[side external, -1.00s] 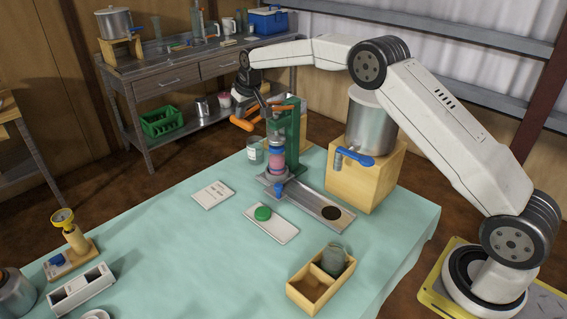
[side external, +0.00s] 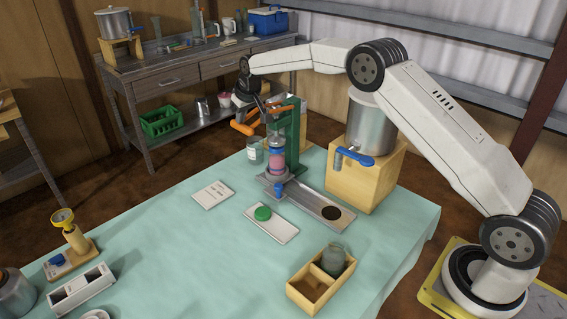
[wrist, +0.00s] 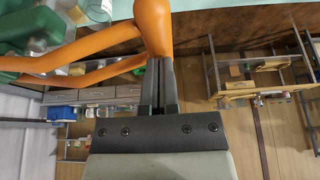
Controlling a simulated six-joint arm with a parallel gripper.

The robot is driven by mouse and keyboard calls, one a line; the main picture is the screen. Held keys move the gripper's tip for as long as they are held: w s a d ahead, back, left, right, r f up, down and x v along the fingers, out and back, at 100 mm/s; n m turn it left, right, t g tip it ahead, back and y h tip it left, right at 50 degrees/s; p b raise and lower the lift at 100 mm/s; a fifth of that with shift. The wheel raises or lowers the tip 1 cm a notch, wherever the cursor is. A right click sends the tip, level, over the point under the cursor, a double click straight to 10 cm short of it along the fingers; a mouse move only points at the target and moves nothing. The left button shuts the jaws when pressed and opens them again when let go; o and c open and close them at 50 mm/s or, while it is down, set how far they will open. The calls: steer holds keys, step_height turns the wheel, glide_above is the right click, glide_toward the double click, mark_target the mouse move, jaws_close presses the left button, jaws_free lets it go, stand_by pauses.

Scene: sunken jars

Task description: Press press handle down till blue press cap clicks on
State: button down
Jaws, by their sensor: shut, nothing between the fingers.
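The press has a green upright (side external: 295,140) and an orange handle (side external: 243,128) that slopes down to the left. A jar with pink contents (side external: 277,169) stands upright under the press. The blue press cap (side external: 276,155) shows at the jar's top; I cannot tell whether it is seated. My gripper (side external: 264,107) is shut and empty, with its tips at the handle. In the wrist view, the closed fingers (wrist: 159,62) meet or overlap the thick end of the orange handle (wrist: 153,25); exact contact is hard to tell.
A steel pot (side external: 370,120) on a wooden stand (side external: 365,176) is right of the press. A metal tray (side external: 325,207), a green lid on a white board (side external: 283,230) and a wooden box (side external: 309,293) lie in front.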

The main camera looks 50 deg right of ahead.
mark_target(243, 124)
steer(key=shift+f, duration=0.8)
stand_by(0.6)
steer(key=shift+f, duration=0.5)
steer(key=shift+d+f, duration=0.1)
steer(key=shift+f, duration=0.65)
stand_by(0.5)
steer(key=shift+d+f, duration=0.15)
steer(key=shift+f, duration=0.2)
steer(key=shift+s+f, duration=0.1)
steer(key=shift+f, duration=0.4)
stand_by(0.4)
